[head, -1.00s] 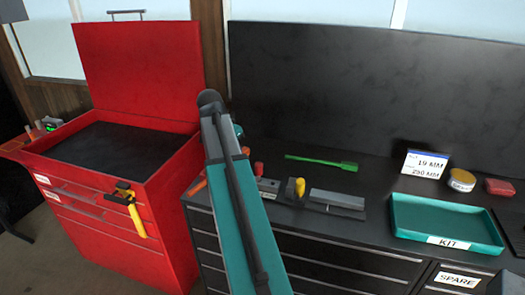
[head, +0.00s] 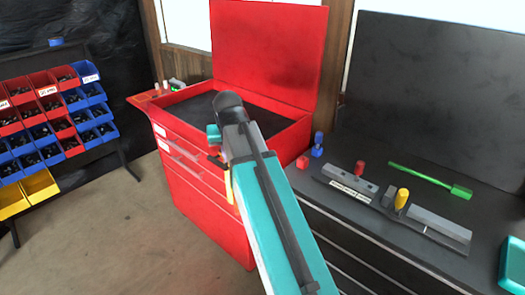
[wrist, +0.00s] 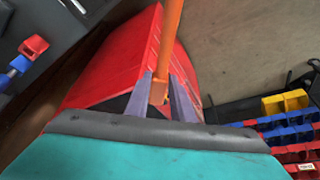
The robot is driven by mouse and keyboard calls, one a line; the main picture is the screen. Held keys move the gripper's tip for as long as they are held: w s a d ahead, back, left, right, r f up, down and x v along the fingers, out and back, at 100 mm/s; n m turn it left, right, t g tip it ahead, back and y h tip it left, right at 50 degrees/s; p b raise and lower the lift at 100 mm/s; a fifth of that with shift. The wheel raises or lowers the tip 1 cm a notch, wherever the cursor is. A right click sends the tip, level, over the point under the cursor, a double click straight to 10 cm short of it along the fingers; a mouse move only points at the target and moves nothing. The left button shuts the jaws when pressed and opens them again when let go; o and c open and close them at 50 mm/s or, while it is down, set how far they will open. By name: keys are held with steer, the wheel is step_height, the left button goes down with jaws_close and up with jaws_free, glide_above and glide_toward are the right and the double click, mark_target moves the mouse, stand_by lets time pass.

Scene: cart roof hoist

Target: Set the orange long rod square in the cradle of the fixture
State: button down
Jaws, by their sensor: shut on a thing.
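The orange long rod (wrist: 169,42) is in the wrist view, running from between my fingers up past the top edge of the picture. My gripper (wrist: 160,88) is shut on it near the rod's lower visible end. The fixture (head: 440,226) lies on the dark bench at right, with grey blocks, a red knob (head: 360,167) and a yellow knob (head: 402,198). No rod shows on it. I cannot make out the cradle's shape. The gripper is apart from the fixture, over by the red cabinet.
The open red tool cabinet (head: 208,225) stands behind and left of my arm. A green tool (head: 425,177) lies on the bench behind the fixture. A blue knob (head: 317,150) stands at the bench's left end. Parts bins (head: 40,187) stand far left, with clear floor between.

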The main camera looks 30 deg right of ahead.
steer(key=a+n+y, duration=0.1)
steer(key=a+n, duration=0.2)
steer(key=a, duration=0.6)
steer(key=shift+a, duration=0.15)
